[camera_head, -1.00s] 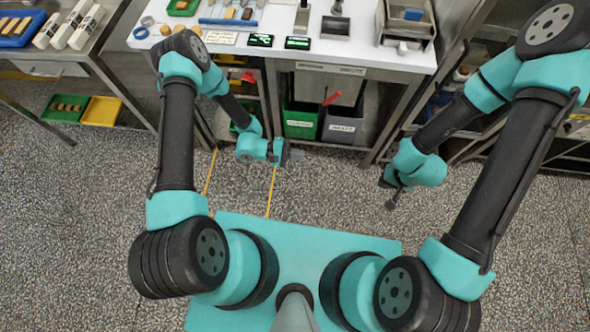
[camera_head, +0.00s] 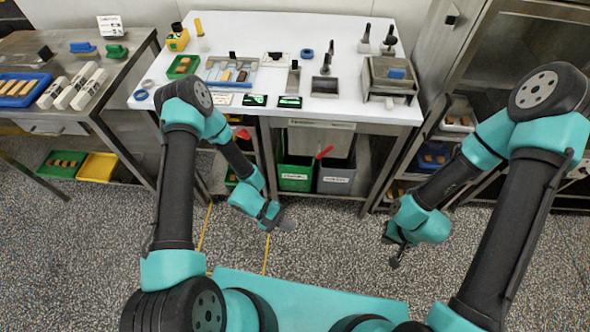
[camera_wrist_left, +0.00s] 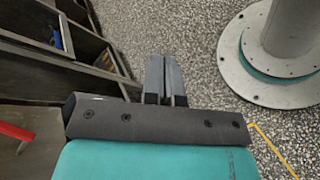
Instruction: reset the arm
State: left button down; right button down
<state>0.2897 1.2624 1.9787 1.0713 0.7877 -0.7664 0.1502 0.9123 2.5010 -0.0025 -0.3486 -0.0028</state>
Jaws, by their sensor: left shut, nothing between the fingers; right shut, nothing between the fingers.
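My left gripper (camera_head: 285,224) is shut and empty. It hangs over the speckled floor in front of the white table, below tabletop height. In the left wrist view its two fingers (camera_wrist_left: 164,80) lie side by side with nothing between them. My right gripper (camera_head: 393,262) is shut and empty, also over the floor, in front of the right-hand shelving. Both grippers are apart from any object.
The white table (camera_head: 352,111) carries several trays and tools. Green (camera_head: 294,176) and grey (camera_head: 335,181) bins stand beneath it. A steel side table (camera_head: 110,75) is at left, and a cabinet (camera_head: 500,70) at right. Floor between the arms is clear.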

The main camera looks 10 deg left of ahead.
pick_arm(q)
jog(key=s+a+m+g+y, duration=0.1)
jog(key=s+a+m+y, duration=0.2)
jog(key=s+a+y, duration=0.4)
jog(key=w+a+r+m+t+y, duration=0.1)
jog(key=w+a+r+t+y, duration=0.1)
jog(key=w+a+r+t, duration=0.2)
jog(key=shift+w+a+r+m+t, duration=0.5)
jog(key=shift+w+a, duration=0.3)
jog(key=shift+w, duration=0.65)
